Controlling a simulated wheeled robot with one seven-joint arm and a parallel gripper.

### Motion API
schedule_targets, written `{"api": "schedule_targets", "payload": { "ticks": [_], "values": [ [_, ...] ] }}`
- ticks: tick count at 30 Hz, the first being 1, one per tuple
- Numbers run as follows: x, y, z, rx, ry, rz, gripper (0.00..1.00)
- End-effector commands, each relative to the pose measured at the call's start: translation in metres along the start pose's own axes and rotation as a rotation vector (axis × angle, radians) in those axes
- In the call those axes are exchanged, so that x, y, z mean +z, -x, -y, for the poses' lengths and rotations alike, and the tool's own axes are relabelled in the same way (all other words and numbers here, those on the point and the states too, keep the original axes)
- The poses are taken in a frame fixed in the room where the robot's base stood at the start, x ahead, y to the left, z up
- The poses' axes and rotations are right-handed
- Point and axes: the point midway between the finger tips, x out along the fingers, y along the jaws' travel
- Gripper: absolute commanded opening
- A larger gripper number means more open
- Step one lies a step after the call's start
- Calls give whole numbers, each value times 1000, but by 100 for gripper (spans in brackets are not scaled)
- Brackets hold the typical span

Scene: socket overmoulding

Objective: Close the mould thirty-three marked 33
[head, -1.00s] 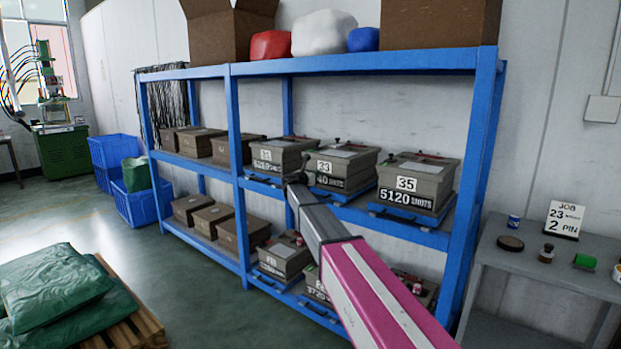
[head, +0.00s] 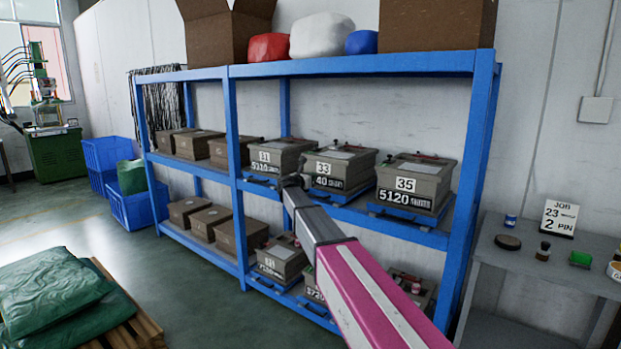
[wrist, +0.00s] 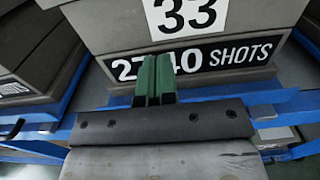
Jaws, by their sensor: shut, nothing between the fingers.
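Mould thirty-three (head: 338,166) is a grey box on the upper shelf, between moulds 31 and 35. Its white "33" plate and black shots label face me, and they fill the top of the wrist view (wrist: 237,15). Its lid looks seated on the body in the head view; I cannot tell whether it is fully closed. My gripper (wrist: 154,66) has green fingers pressed together with nothing between them. It is in front of the mould's lower front face, overlapping the shots label in the wrist view. In the head view my arm partly covers the shelf below.
Mould 31 (head: 278,157) stands close on the left and mould 35 (head: 414,184) on the right, on blue trays. A blue rack post (head: 473,190) stands at the right. More moulds (head: 281,260) fill the lower shelf. Open floor lies in front.

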Motion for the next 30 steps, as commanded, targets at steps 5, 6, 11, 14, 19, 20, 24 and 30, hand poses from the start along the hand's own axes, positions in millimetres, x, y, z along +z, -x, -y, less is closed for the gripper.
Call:
{"api": "schedule_targets", "payload": {
  "ticks": [5,6,11,14,19,20,24,30],
  "values": [
    [0,32,6,2,0,-1,0],
    [0,40,6,2,0,-1,0],
    [-1,73,6,3,0,-1,0],
    [-1,91,5,3,0,-2,0],
    [-2,106,6,13,16,5,0],
    [-2,106,7,23,30,10,0],
    [-8,106,14,121,172,70,0],
    [-32,115,26,363,566,226,0]
  ]
}}
